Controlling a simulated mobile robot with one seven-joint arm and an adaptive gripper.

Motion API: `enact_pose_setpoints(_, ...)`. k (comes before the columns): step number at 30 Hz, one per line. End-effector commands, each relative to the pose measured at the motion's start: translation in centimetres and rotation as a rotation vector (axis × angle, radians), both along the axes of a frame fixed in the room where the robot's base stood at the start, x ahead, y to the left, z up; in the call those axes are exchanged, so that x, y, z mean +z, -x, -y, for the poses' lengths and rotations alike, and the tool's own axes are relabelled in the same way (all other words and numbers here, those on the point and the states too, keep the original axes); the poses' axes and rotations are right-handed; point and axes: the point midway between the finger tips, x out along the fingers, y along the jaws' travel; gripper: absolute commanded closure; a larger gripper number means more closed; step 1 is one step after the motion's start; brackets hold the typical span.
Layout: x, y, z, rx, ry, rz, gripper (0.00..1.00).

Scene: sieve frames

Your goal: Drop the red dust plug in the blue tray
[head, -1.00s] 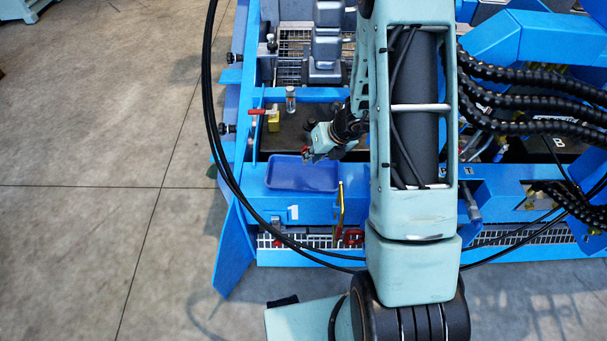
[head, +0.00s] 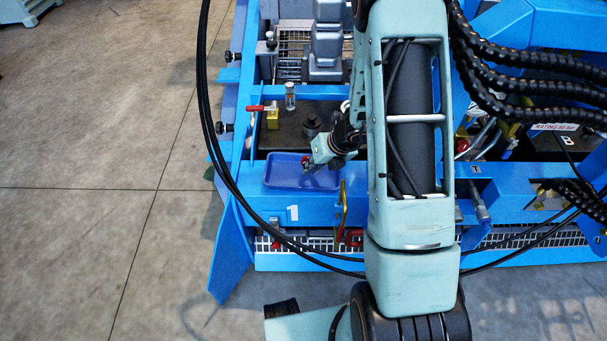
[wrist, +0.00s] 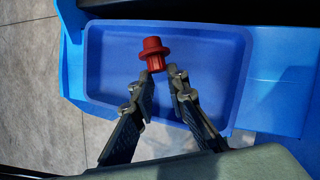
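The red dust plug (wrist: 154,50) is a small flanged cap. Its narrower end sits between my two fingertips in the wrist view, and a bit of red (head: 306,161) shows at the gripper in the head view. My gripper (wrist: 159,74) is shut on it; it also shows in the head view (head: 313,164). The shallow rectangular blue tray (head: 285,184) lies on the blue frame, and its empty floor fills much of the wrist view (wrist: 115,70). The plug appears over the tray's inside; its exact height cannot be told.
A brass valve with a red handle (head: 272,117) and a small clear vial (head: 290,97) stand behind the tray. A dark round fitting (head: 312,124) stands near my gripper.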

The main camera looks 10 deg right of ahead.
Motion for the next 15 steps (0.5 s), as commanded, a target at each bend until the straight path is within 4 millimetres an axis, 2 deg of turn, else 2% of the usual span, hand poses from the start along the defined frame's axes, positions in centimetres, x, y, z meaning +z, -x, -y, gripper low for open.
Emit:
enact_pose_setpoints(1, 0.02, 0.00, 0.01, 0.000, 0.000, 0.000, 0.82)
enact_pose_setpoints(6, 0.02, 0.01, 0.01, 0.000, 0.000, 0.000, 0.66)
enact_pose_setpoints(15, 0.16, 0.05, 0.06, 0.000, 0.000, 0.000, 0.66)
